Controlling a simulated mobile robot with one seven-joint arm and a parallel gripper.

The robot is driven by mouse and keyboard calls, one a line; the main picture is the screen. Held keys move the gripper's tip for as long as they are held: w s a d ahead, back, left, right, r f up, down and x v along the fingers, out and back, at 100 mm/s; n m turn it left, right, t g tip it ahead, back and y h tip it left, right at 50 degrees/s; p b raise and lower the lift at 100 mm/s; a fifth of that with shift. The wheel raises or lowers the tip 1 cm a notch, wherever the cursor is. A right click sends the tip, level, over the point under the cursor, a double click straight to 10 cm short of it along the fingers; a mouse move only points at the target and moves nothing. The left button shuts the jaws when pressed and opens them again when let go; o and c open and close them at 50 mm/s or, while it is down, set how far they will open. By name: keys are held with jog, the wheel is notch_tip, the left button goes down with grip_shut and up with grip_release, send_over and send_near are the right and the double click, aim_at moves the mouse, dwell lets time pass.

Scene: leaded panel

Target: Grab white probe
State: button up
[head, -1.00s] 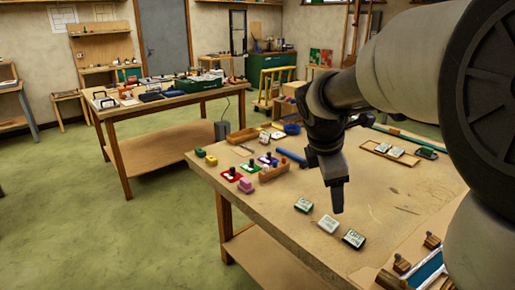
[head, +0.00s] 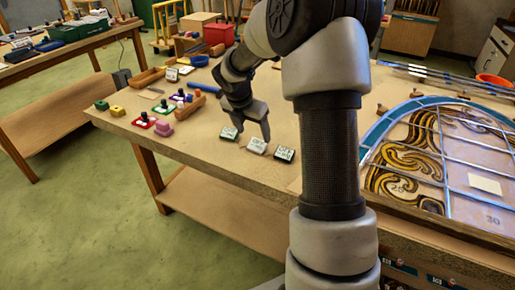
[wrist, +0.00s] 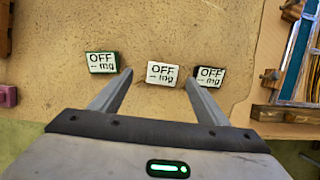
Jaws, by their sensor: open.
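The white probe (head: 256,146) is a small white block with a screen reading "OFF -- mg". It lies on the workbench between a green-edged probe (head: 228,133) and a black-edged probe (head: 284,154). In the wrist view the white probe (wrist: 162,73) shows between and just past my fingertips, with the green-edged one (wrist: 102,62) at left and the black-edged one (wrist: 210,76) at right. My gripper (wrist: 157,78) is open and empty, above the bench. In the head view my gripper (head: 252,132) hangs just behind the white probe. The right fingertip appears close to the black-edged probe.
A stained-glass panel (head: 430,165) with lead strips lies at right on the bench. The bench (head: 225,160) in front of the probes is clear.

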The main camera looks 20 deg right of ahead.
aim_at(258, 142)
jog(key=b+x, duration=0.1)
jog(key=x, duration=0.4)
jog(key=shift+s+d+f, duration=0.1)
jog(key=shift+d+f, duration=0.2)
jog(key=shift+f, duration=0.1)
jog(key=c, duration=1.1)
